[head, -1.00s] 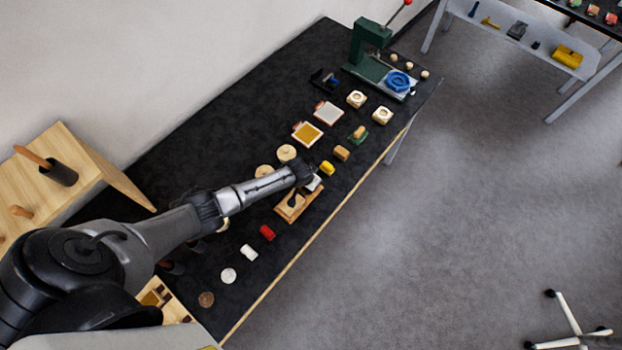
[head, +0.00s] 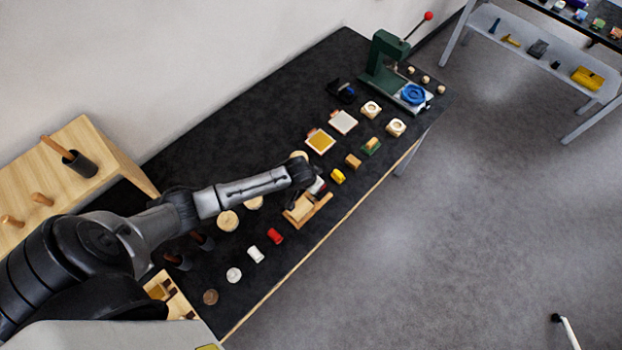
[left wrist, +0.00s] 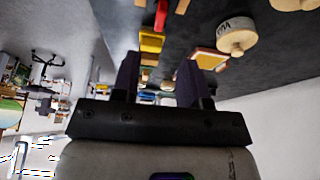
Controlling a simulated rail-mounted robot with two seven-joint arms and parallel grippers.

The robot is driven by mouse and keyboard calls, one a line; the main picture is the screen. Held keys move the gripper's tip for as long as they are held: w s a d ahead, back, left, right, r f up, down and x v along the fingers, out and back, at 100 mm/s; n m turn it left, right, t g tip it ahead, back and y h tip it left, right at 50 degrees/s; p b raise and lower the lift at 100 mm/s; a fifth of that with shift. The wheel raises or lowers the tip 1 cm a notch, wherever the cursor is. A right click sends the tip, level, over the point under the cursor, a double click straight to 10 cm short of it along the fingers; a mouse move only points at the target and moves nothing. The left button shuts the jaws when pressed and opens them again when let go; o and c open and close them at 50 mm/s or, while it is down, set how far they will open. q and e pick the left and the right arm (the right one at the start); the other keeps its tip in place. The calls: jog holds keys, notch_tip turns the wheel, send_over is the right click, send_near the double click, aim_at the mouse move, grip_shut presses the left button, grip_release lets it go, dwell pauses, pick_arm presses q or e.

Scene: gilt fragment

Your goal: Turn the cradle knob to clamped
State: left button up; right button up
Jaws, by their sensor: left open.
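The wooden cradle (head: 309,213) sits near the front edge of the black bench in the head view, partly covered by my left arm. My left gripper (head: 295,197) is over its back left side, with the dark wrist hiding part of the fingers. I cannot make out the cradle's knob or its setting. A grey and dark piece (head: 318,186) shows just beyond the cradle, beside my wrist. In the left wrist view my left gripper (left wrist: 158,82) is open, with nothing between its fingers. My right gripper is in neither view.
A yellow spool (head: 338,176) lies right of the cradle; a red spool (head: 275,236) and a white one (head: 256,254) lie left of it. A green press (head: 384,65) stands at the bench's far end. A wooden stand (head: 95,150) is at the left.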

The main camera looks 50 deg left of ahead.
pick_arm(q)
jog(key=shift+v, duration=1.6)
